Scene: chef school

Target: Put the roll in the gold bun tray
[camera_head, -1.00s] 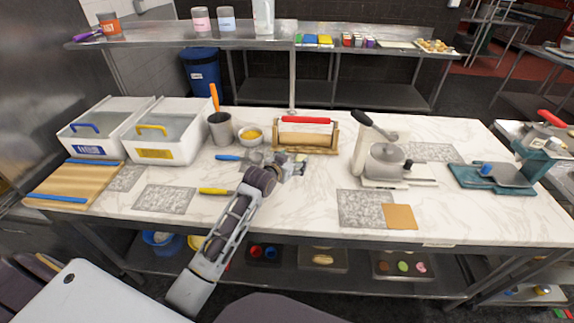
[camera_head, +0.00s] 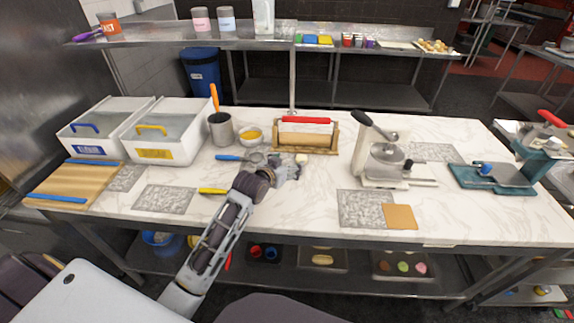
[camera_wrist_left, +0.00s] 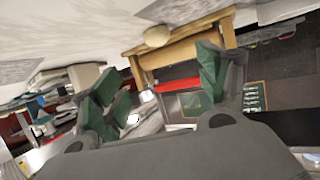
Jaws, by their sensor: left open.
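A small cream roll (camera_head: 301,158) lies on the marble counter just in front of the wooden stand with a red bar. In the left wrist view the roll (camera_wrist_left: 157,37) sits beyond the fingertips, apart from them. My left gripper (camera_head: 292,168) is open and empty, close beside the roll on its left and nearer side. Its two green-padded fingers (camera_wrist_left: 158,68) are spread wide in the wrist view. A flat gold-tan square (camera_head: 400,217) lies at the counter's front; I cannot tell whether it is the gold bun tray. My right gripper is not in view.
The wooden stand (camera_head: 306,137) is right behind the roll. A grey cup (camera_head: 221,130) and yellow bowl (camera_head: 250,136) stand to the left. A cream press (camera_head: 384,165) stands to the right. The marble between gripper and gold-tan square is mostly clear.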

